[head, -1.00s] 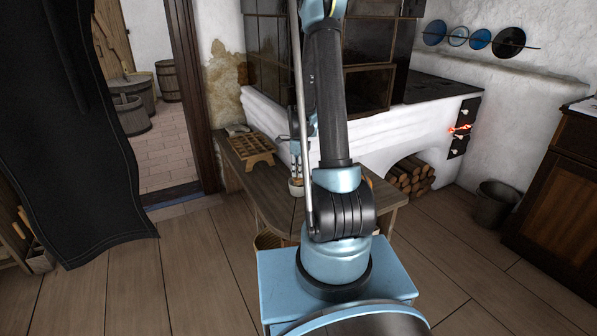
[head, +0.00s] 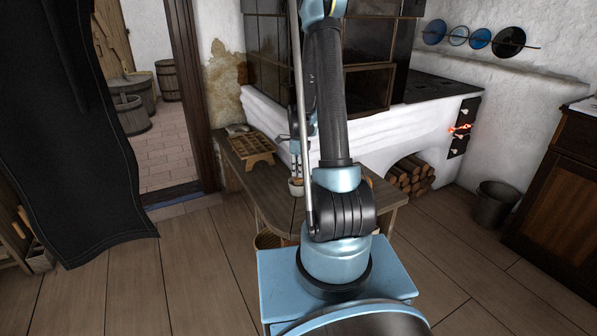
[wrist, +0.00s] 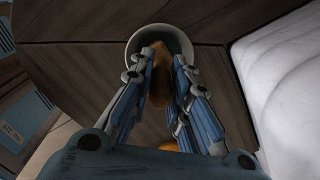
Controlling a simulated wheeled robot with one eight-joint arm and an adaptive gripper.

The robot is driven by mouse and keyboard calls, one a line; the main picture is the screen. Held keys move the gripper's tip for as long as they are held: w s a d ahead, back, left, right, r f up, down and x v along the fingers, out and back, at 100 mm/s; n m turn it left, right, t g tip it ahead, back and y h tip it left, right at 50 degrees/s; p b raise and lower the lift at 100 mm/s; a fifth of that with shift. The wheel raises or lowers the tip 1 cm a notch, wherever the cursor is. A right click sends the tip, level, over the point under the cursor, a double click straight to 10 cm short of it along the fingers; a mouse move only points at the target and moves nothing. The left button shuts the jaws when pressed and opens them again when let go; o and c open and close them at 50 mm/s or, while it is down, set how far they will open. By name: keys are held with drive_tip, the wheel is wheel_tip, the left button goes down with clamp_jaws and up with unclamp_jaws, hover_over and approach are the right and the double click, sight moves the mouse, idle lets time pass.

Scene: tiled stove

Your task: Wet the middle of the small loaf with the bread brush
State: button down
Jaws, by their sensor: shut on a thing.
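My gripper (wrist: 170,85) is shut on an orange-brown thing, seemingly the bread brush (wrist: 160,80), which shows between the fingers in the wrist view. Its lower end is down at a round white pot (wrist: 133,42); I cannot tell how deep it reaches. In the head view the pot (head: 296,188) stands on the wooden table, with my gripper just above it, small and partly behind my arm. An orange-brown rounded thing (wrist: 160,146), possibly the small loaf, shows partly below the fingers in the wrist view. The rest of it is hidden.
The wooden table (head: 262,195) carries a wooden rack (head: 246,148) at its far left part. The white stove wall (head: 262,112) runs along the back and is close at the right in the wrist view (wrist: 290,80). A basket (head: 268,240) stands under the table.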

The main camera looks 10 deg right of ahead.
drive_tip(key=shift+r, duration=3.45)
